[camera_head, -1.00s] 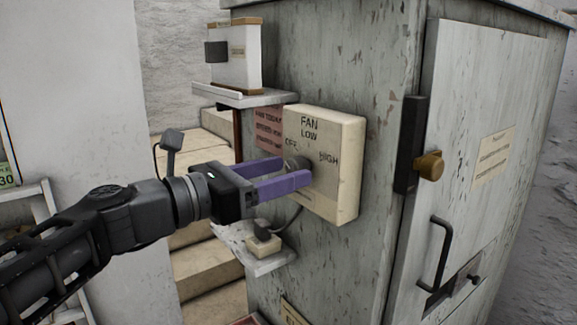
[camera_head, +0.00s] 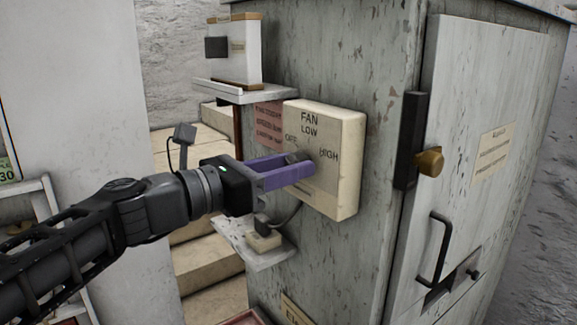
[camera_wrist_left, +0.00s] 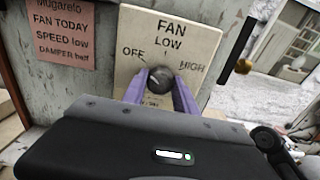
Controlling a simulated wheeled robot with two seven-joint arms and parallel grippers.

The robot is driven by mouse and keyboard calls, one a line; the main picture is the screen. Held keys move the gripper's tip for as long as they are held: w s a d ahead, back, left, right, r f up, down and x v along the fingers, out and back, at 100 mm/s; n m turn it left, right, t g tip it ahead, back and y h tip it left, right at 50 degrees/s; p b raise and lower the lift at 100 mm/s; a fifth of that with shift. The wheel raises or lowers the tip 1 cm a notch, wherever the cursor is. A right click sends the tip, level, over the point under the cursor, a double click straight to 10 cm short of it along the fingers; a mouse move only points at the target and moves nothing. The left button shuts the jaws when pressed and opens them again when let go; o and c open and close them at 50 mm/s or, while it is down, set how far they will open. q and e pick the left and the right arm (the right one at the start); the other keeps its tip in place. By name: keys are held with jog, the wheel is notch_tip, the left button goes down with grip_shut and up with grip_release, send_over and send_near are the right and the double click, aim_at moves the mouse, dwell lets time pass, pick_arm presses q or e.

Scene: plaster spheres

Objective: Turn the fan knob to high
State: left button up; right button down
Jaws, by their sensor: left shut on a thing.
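The fan control is a cream box (camera_head: 350,165) on the side of the grey cabinet, marked FAN, OFF, LOW and HIGH. Its dark grey knob (camera_head: 297,157) sits below the word LOW. My left gripper (camera_head: 302,166), with purple fingers, is shut on the knob from the front. In the left wrist view the knob (camera_wrist_left: 161,80) shows between the two fingers, with OFF to its left and HIGH to its right. I cannot tell clearly which mark the knob points at. The fingers and gripper body hide the lower part of the box. My right gripper is not in view.
A shelf (camera_head: 245,95) with a white box is above left of the control. A lower shelf (camera_head: 275,257) holds a small corded item. A red notice (camera_head: 268,124) hangs beside the control. The cabinet door (camera_head: 490,120) with a brass knob and dark handle is at right.

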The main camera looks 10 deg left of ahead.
pick_arm(q)
grip_shut()
jog(key=shift+b, duration=0.3)
jog(key=shift+f+m+b, duration=0.1)
jog(key=shift+m+b, duration=8.5)
jog(key=shift+m, duration=3.4)
